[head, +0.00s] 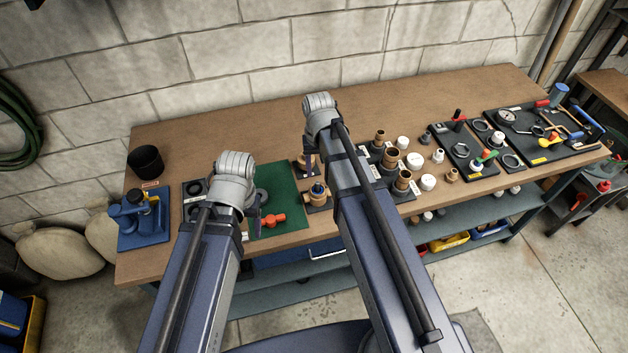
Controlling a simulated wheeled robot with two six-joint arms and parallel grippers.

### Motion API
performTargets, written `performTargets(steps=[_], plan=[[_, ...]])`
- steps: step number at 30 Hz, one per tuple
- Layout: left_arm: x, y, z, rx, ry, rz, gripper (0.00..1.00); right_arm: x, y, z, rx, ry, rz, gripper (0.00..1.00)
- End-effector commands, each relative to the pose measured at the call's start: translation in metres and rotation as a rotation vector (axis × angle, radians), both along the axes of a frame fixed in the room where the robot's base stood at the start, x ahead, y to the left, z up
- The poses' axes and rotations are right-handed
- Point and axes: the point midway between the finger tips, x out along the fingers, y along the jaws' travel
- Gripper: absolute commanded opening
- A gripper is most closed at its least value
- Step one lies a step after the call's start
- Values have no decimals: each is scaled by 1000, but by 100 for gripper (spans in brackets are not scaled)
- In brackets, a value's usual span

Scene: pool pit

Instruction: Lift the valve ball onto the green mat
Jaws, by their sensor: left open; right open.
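The green mat (290,222) lies on the workbench, partly hidden by my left arm. A red-orange part (271,219) and a grey round part (262,195) rest on it. I cannot clearly make out the valve ball. A brass fitting with a blue part (318,192) sits on a small dark plate at the mat's right edge. My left gripper (257,218) is open above the mat, close to the red-orange part. My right gripper (309,166) is open, near the brass parts right of the mat. Its fingertips are partly hidden by its own arm.
A blue vise-like fixture (140,218) and a black cup (146,160) stand at the left end of the workbench (230,117). Several brass and white fittings (404,181) stand right of my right arm. Dark tool boards (545,130) fill the right end. The bench's back strip is clear.

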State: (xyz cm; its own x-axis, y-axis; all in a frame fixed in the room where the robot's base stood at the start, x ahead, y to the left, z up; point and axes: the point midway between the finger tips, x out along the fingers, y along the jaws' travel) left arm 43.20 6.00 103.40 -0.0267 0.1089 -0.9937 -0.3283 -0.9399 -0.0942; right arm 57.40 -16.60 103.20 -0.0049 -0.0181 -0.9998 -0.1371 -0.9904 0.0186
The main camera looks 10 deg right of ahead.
Motion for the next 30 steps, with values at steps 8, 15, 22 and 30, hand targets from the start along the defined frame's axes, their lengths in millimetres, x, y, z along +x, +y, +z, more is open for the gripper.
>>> performTargets(steps=[8, 15, 22, 30], plan=[[0, 0, -3, 0, 0, 0, 69, 0, 0, -3, 0, 0, 0, 54], [0, 0, -24, 0, 0, 1, 69, 0, 0, -24, 0, 0, 0, 54], [0, 0, -27, 0, 0, 1, 69, 0, 0, -27, 0, 0, 0, 54], [0, 0, -49, 0, 0, 2, 69, 1, 2, -49, 0, 0, 0, 54]])
